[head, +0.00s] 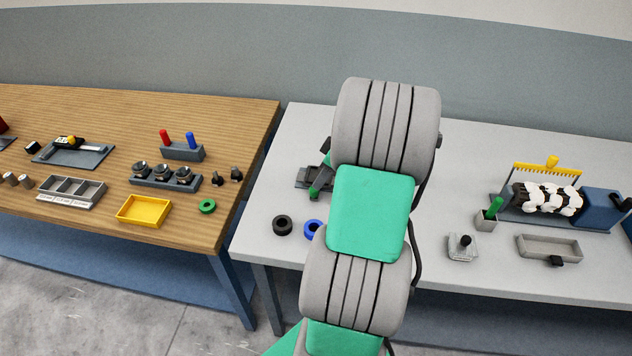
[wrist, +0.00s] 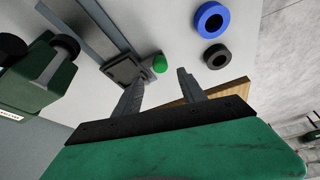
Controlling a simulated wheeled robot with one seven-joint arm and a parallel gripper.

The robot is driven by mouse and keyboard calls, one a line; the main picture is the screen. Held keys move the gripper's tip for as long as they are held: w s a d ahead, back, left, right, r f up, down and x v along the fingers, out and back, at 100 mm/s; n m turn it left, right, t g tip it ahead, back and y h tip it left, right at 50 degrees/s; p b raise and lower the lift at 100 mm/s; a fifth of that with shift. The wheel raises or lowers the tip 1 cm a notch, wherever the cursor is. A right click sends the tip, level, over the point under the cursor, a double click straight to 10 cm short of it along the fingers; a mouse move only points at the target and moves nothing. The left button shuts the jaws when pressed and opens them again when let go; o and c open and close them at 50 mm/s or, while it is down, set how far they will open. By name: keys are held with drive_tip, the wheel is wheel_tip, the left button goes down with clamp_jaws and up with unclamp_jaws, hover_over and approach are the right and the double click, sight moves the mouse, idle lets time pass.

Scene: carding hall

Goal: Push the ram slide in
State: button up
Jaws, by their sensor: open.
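In the wrist view a dark grey block (wrist: 121,69) with a green knob (wrist: 160,63) sits at the end of a long grey rail (wrist: 92,28). This looks like the ram slide, but I cannot be sure. My gripper (wrist: 161,78) is open, its two fingers apart and empty. In the picture the green knob lies just beyond the gap between the fingertips; I cannot tell whether they touch. In the head view my arm hides my gripper and most of this device; only a dark grey part (head: 308,180) shows left of the arm.
A dark green block with black knobs (wrist: 36,80) stands left in the wrist view. A blue ring (wrist: 211,18) and a black ring (wrist: 215,56) lie on the grey table (head: 275,180). A wooden table (head: 110,115) with several fixtures stands left. A yellow-combed roller device (head: 548,198) stands right.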

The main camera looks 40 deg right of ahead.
drive_tip(key=p+x, duration=0.1)
drive_tip(key=x, duration=0.5)
drive_tip(key=shift+w+a+f, duration=0.1)
drive_tip(key=shift+f, duration=0.2)
drive_tip(key=shift+c, duration=0.2)
clamp_jaws()
idle(0.8)
